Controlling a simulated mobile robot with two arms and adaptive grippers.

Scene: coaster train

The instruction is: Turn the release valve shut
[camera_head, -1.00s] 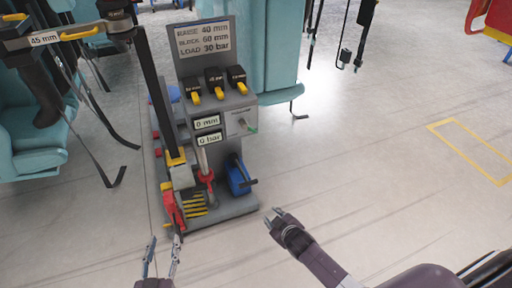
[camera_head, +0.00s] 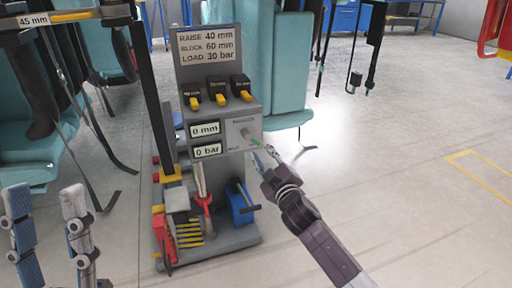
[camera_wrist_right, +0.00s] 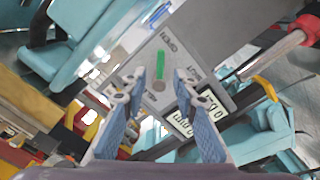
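The release valve is a small grey knob (camera_head: 244,131) with a green bar (camera_head: 254,141), on the grey panel (camera_head: 234,124) right of the displays. In the right wrist view the green bar (camera_wrist_right: 160,62) and the round grey knob (camera_wrist_right: 158,86) lie between my fingers. "OPEN" is printed beside the bar. My right gripper (camera_head: 266,152) is at the panel's lower right; in its wrist view it is open (camera_wrist_right: 160,74), with a fingertip on each side of the valve. Contact cannot be told. My left gripper (camera_head: 44,192) is open and empty at lower left.
The grey stand (camera_head: 225,250) carries yellow-tipped black blocks (camera_head: 218,90), a blue part (camera_head: 240,203) and a red lever (camera_head: 163,240). The displays (camera_head: 206,129) read 0 mm and 0 bar. Teal seats (camera_head: 285,70) stand behind. The floor at right is clear.

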